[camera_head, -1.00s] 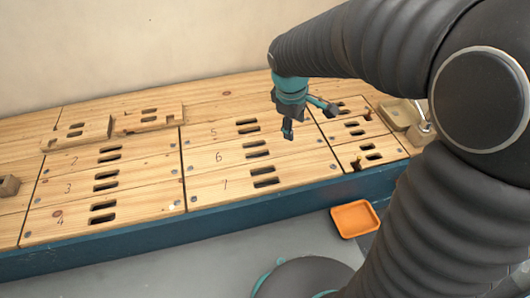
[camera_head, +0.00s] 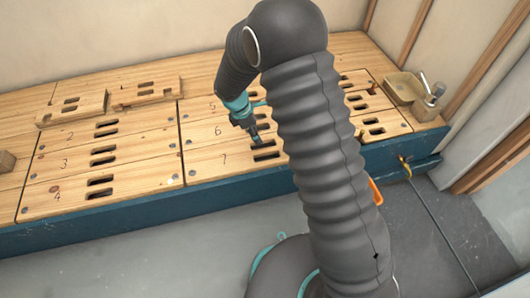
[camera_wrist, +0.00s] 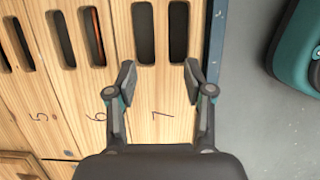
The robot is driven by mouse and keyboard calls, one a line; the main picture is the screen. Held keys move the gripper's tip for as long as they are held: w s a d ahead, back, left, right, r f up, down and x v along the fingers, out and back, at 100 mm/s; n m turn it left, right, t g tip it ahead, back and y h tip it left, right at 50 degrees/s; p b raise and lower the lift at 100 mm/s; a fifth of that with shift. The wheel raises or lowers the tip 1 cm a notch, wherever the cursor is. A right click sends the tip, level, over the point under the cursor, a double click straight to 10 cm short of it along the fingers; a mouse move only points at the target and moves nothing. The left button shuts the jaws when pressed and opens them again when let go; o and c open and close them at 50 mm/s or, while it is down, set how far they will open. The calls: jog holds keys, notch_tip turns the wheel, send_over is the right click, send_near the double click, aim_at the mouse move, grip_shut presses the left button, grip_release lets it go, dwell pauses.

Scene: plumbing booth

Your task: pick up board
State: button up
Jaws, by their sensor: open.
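Several wooden boards with paired dark slots lie flat along the bench. Board 7 (camera_head: 210,166) is at the front edge, with board 6 (camera_head: 200,139) behind it. In the wrist view, board 7 (camera_wrist: 160,122) lies beneath my gripper (camera_wrist: 160,78), whose two fingers are open and spread on either side, near the inner ends of the slots. No board is between the fingers. In the head view my gripper (camera_head: 254,130) hangs over boards 6 and 7, and my arm hides part of the boards to the right. Contact cannot be told.
Two loose notched boards (camera_head: 72,107) (camera_head: 146,92) lie on top at the back left. A wooden box and a metal dispenser (camera_head: 432,98) stand at the right end. Grey floor lies in front.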

aim_at(265, 150)
jog(key=b+x, duration=0.2)
jog(key=x, duration=0.8)
jog(key=shift+s+d+f, duration=0.1)
jog(key=shift+s+f, duration=0.05)
grip_shut()
